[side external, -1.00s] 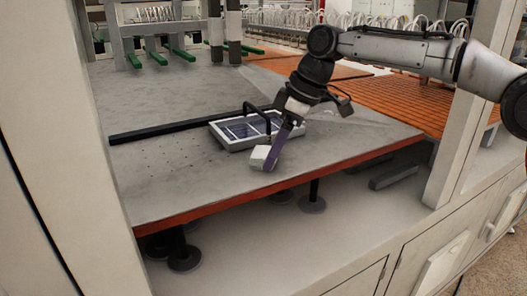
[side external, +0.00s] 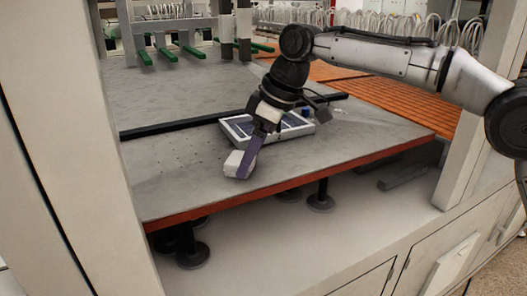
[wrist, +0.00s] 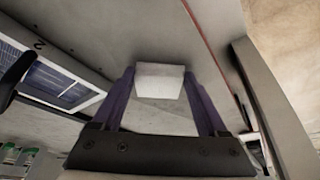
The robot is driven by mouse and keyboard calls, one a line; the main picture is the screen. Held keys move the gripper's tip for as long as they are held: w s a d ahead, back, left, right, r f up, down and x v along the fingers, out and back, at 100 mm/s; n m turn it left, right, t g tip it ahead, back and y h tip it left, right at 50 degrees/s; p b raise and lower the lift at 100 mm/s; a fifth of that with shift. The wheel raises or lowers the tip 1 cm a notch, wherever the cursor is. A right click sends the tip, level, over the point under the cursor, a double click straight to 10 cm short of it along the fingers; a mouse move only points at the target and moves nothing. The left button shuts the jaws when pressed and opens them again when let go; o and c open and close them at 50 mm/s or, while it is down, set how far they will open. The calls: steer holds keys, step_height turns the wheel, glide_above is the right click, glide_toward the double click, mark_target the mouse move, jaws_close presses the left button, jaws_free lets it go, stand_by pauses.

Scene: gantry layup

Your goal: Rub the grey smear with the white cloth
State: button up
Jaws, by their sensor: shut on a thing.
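The white cloth (side external: 237,164) is a small pale block-like pad at the end of my gripper (side external: 246,154), low at the front part of the grey table (side external: 190,115). In the wrist view the cloth (wrist: 160,80) sits between my two purple fingers (wrist: 159,72), which are shut on it. The cloth appears to be at the table surface, but I cannot tell whether it presses on it. I cannot make out the grey smear; the cloth and fingers hide part of the surface.
A white-framed tray with blue panels (side external: 298,132) lies just behind my gripper; it also shows in the wrist view (wrist: 87,102). A black bar (side external: 165,131) crosses the table. The orange-red front edge (side external: 275,188) is close. The table to the left is clear.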

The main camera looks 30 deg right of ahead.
mark_target(232, 162)
steer(key=shift+a+f, duration=0.1)
steer(key=shift+a, duration=0.8)
steer(key=shift+a+r, duration=0.2)
steer(key=shift+r, duration=0.45)
steer(key=shift+a+r, duration=0.15)
steer(key=shift+r, duration=0.45)
steer(key=shift+w+r, duration=0.1)
steer(key=shift+r, duration=2.85)
